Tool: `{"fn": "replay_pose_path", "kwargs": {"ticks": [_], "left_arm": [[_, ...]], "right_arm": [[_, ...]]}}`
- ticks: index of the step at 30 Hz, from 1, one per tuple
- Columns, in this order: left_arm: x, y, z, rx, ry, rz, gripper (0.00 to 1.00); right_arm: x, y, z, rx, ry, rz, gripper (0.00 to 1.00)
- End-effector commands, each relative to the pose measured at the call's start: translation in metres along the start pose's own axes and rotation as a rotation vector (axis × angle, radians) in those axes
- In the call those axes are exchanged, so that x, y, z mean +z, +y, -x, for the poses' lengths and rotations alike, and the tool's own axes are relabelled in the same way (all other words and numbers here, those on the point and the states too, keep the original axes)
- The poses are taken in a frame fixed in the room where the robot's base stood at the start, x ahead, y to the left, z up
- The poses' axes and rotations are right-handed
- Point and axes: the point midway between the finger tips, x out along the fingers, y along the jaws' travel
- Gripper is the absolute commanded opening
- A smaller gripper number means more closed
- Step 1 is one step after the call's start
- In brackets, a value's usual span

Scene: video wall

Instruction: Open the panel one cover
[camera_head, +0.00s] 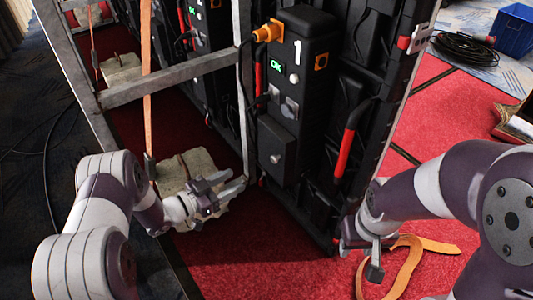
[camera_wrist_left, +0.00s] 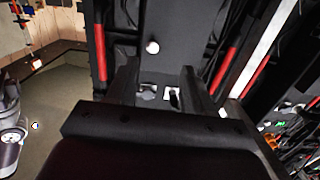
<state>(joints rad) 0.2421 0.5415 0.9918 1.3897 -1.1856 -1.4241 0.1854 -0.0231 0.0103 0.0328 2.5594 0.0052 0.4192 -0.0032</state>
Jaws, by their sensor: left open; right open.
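Panel one (camera_head: 300,70) is a tall black unit marked "1" with a lit green OK display, on the front of the black video wall frame. Its lower part carries a small square black cover (camera_head: 278,145) with a pale round knob (camera_head: 276,159). My left gripper (camera_head: 238,184) is open and empty, below and left of the cover, apart from it. In the left wrist view, its two fingers (camera_wrist_left: 160,78) spread before a dark panel face with a pale knob (camera_wrist_left: 152,47) and sockets (camera_wrist_left: 172,97). My right gripper (camera_head: 372,258) is open and empty, low at the right.
A grey metal frame (camera_head: 170,82) stands left of the panel. An orange plug (camera_head: 268,32) sits on the panel's upper left. Red handles (camera_head: 345,150) are on the wall frame. An orange strap (camera_head: 405,262) lies on the red carpet near my right gripper. A blue bin (camera_head: 514,30) stands far right.

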Motion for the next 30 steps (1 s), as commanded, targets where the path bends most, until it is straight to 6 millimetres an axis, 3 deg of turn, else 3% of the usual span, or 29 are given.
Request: {"fn": "replay_pose_path", "kwargs": {"ticks": [5,18,23,30], "left_arm": [[-0.011,0.006,-0.009,0.025,0.067,0.014,0.52],[-0.014,0.008,-0.110,0.023,0.064,0.015,0.52],[-0.019,0.007,-0.124,0.020,0.063,0.017,0.52],[-0.021,0.007,-0.126,0.019,0.062,0.017,0.52]], "right_arm": [[0.001,0.000,-0.007,0.000,-0.001,0.000,0.43],[0.008,0.000,-0.060,0.000,-0.002,0.000,0.43],[0.008,0.000,-0.065,0.000,-0.002,0.000,0.43],[0.008,0.000,-0.063,0.000,-0.001,0.000,0.43]]}}
